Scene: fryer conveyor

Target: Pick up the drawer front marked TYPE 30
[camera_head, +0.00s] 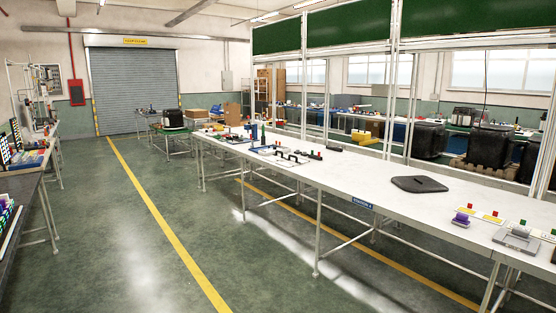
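I cannot make out any drawer front or any TYPE 30 marking in the head view. Several bulky black units, among them one (429,140) and another (489,146), stand behind the long white table at the right; any markings on them are too small to read. A flat dark plate (419,184) lies on the white table. Neither of my grippers is in view.
The long white table (345,178) runs along the right, with small items at its far end and near right. Dark benches with colourful items (22,182) line the left. The green floor (120,230) between is clear. A shutter door (132,90) closes the far wall.

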